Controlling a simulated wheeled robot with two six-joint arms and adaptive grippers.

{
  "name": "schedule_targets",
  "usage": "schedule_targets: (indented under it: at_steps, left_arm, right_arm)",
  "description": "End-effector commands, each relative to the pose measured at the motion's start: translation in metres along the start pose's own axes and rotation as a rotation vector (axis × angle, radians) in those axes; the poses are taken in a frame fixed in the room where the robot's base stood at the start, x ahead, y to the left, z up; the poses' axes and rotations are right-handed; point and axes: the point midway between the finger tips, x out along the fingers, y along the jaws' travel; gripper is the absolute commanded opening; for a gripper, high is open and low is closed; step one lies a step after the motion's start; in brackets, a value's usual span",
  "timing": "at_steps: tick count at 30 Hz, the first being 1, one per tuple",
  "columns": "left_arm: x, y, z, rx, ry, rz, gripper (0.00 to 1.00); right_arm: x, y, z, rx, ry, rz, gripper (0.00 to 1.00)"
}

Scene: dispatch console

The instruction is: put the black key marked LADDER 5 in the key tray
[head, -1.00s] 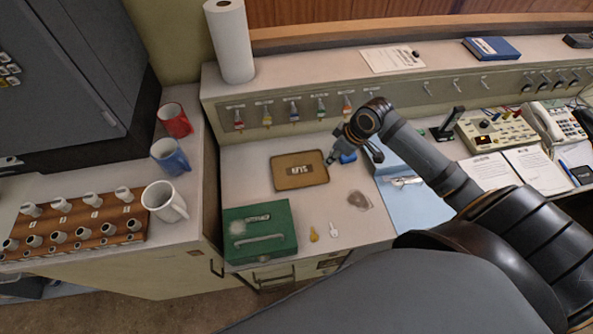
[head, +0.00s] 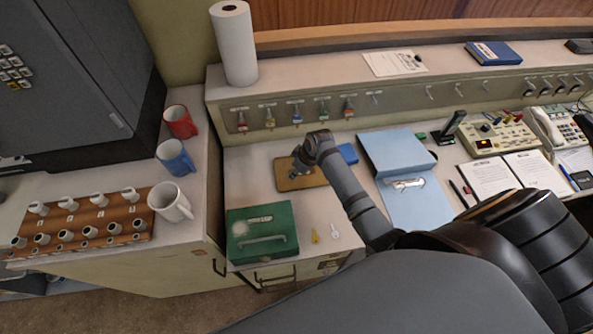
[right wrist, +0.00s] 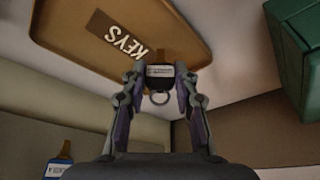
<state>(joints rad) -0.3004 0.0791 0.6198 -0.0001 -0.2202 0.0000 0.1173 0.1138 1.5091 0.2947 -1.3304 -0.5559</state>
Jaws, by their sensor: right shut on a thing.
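The key tray (head: 284,186) is a brown tray on the desk, left of centre in the head view. It fills the upper left of the right wrist view (right wrist: 75,28), with its KEYS label showing. My right gripper (head: 296,174) is over the tray and covers part of it. In the right wrist view its fingers (right wrist: 160,82) are shut on a key with a white tag (right wrist: 160,71) and a metal ring. The tag's print is too small to read. I cannot tell whether the key touches the tray. My left gripper is not in view.
A green box (head: 262,220) stands in front of the tray. A yellow key (head: 315,236) and a white key (head: 335,231) lie to its right. Several coloured keys hang on the panel behind, including a blue one (head: 297,113). A blue folder (head: 405,155) lies to the right.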

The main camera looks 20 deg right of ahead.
Motion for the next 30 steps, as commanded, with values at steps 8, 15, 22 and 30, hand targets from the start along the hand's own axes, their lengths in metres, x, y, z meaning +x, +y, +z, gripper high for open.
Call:
schedule_targets:
  at_steps: [8, 15, 22, 30]
  left_arm:
    - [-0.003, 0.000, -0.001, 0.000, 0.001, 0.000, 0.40]
    - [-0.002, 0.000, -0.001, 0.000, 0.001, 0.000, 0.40]
    - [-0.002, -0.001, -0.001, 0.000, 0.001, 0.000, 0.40]
    - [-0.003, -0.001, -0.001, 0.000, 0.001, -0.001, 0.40]
  right_arm:
    - [0.008, 0.000, 0.002, -0.001, 0.003, 0.001, 0.04]
    - [0.010, 0.001, 0.003, 0.000, 0.003, 0.001, 0.41]
    - [0.010, 0.001, 0.003, 0.000, 0.002, 0.001, 0.52]
    - [-0.004, 0.002, 0.002, 0.000, 0.004, 0.004, 0.52]
